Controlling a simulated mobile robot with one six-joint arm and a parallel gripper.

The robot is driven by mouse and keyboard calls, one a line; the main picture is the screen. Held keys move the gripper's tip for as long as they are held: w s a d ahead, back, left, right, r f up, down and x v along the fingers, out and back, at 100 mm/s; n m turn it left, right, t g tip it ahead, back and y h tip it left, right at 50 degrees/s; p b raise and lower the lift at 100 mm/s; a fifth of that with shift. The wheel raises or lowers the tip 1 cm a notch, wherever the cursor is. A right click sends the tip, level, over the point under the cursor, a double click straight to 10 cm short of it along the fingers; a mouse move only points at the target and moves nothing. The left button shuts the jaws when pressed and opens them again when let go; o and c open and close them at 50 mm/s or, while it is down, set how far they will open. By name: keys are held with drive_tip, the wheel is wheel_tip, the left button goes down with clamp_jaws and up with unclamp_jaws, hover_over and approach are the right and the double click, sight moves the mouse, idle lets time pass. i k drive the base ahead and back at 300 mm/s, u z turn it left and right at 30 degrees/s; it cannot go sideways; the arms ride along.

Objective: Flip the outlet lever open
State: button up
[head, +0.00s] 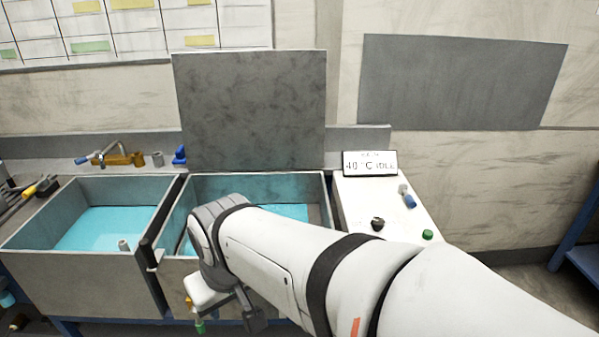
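My gripper (228,308) hangs low in front of the middle tank (250,183), at the end of my white arm. A dark finger part shows at its right, but the gap between the fingertips is not clear. Just left of and below it, a small fitting shows a yellow part (188,302) and a green part (200,326). This may be the outlet lever, but its shape and position are too small and partly hidden to tell. I cannot tell whether my gripper touches it.
The left tank (60,283) and middle tank hold blue liquid. A brass tap with a blue handle (81,160) stands behind. A grey lid (250,110) stands upright behind the middle tank. A white panel (400,232) with knobs and a display (370,163) is at right.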

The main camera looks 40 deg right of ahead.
sight(402, 188)
drive_tip(key=z, duration=1.9)
drive_tip(key=k, duration=0.65)
drive_tip(key=z, duration=0.45)
drive_tip(key=i, duration=1.45)
drive_tip(key=u, duration=0.4)
